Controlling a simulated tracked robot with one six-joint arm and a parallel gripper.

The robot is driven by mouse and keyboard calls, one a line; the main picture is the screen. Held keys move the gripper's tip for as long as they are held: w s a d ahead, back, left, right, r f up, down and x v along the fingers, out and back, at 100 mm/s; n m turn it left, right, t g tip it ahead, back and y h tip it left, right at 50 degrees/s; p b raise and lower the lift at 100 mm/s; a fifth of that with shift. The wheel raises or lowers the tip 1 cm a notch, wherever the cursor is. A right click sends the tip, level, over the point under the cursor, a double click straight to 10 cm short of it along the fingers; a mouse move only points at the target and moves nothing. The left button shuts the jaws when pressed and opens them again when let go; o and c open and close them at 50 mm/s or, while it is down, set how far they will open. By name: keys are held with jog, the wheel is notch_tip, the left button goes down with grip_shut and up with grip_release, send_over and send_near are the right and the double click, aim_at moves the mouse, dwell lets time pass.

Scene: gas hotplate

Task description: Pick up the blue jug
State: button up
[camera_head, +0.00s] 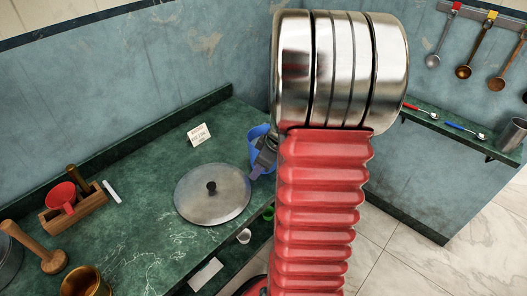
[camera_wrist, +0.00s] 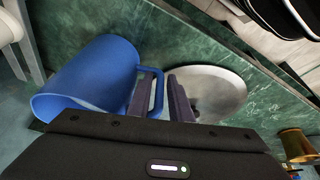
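The blue jug (camera_head: 256,146) stands at the right end of the green counter in the head view, partly hidden behind my arm. In the wrist view the jug (camera_wrist: 92,72) fills the left side, with its handle (camera_wrist: 157,88) pointing right. My gripper (camera_wrist: 162,98) has its two dark fingers on either side of the handle's outer bar. The left finger is in the handle's loop and the right one is outside it. A gap shows between the fingers, so they look open. In the head view my gripper (camera_head: 263,160) is at the jug, mostly hidden.
A round metal lid (camera_head: 212,194) with a black knob lies on the counter, close to the jug and my gripper. A small white card (camera_head: 199,134) stands behind it.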

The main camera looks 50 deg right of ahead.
jog(key=shift+c, duration=0.6)
grip_shut()
dwell(1.2)
